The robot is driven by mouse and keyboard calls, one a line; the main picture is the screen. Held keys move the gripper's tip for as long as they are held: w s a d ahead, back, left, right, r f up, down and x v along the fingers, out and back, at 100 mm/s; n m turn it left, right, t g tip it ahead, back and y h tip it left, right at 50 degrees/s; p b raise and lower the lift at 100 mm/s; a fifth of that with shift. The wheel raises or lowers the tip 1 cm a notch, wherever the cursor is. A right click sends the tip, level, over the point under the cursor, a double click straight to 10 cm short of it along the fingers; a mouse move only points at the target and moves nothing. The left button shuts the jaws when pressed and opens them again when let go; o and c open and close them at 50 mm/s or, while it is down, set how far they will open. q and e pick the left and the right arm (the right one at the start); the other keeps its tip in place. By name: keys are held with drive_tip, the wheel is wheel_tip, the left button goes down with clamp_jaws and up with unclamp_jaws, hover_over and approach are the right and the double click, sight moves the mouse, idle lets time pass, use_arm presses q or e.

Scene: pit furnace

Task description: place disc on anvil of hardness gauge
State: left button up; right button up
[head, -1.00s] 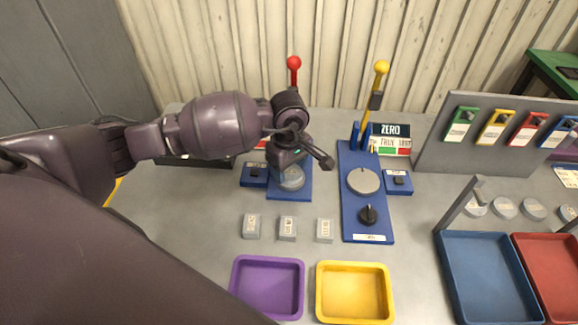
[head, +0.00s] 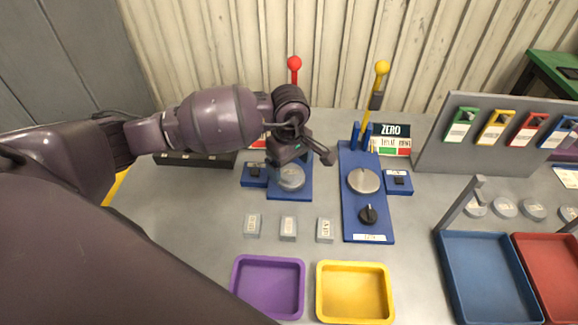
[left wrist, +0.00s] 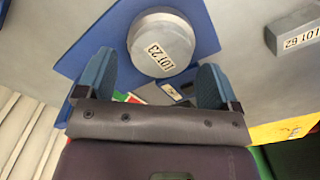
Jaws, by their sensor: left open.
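A round grey disc (head: 291,178) lies flat on the blue base (head: 290,195) of the red-levered device. In the left wrist view the disc (left wrist: 161,44) carries a printed number label. My left gripper (head: 297,158) is just above and behind this disc and partly covers the device. Its two blue fingers are spread, with the disc beyond and between their tips; I cannot tell whether they touch it. A second blue device (head: 352,215) with a yellow lever has a bare-looking round grey plate (head: 363,180) and a black knob. My right gripper is not in view.
Several small grey labelled blocks (head: 288,228) stand in front of the devices. Purple (head: 268,260) and yellow (head: 355,266) trays are nearer. A ZERO sign (head: 390,132) stands behind. Blue (head: 487,236) and red trays, more discs (head: 504,207) and a tag rack are at the right.

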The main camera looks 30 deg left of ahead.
sight(289, 171)
use_arm(q)
wheel_tip(289, 171, up, 11)
idle(0.5)
drive_tip(key=shift+f, duration=0.1)
